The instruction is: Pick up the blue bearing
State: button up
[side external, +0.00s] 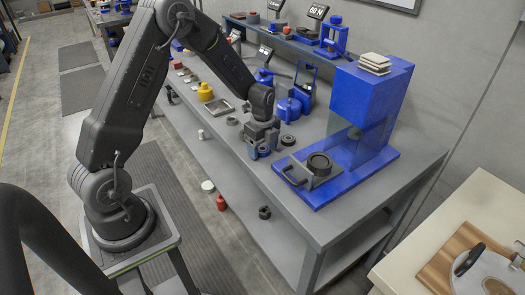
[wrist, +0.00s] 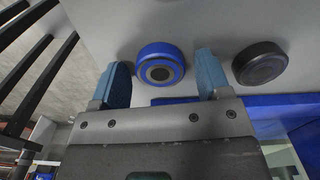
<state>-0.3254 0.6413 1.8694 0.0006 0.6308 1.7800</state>
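The blue bearing (wrist: 160,65) is a round ring with a dark centre, lying on the grey bench top. In the wrist view it sits between the two blue fingertips of my gripper (wrist: 163,72), with a gap on each side. My gripper is open, and no finger visibly touches the bearing. In the side view my gripper (side external: 263,146) points down low over the bench. There the bearing is too small and too hidden by the fingers to tell apart clearly.
A black bearing (wrist: 259,63) lies just right of the right finger; it also shows in the side view (side external: 288,140). A blue press (side external: 365,110) with a dark fixture (side external: 312,172) stands to the right.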

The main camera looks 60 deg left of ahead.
jog(key=c, duration=0.8)
jog(key=shift+c, duration=0.2)
jog(key=shift+r, duration=0.1)
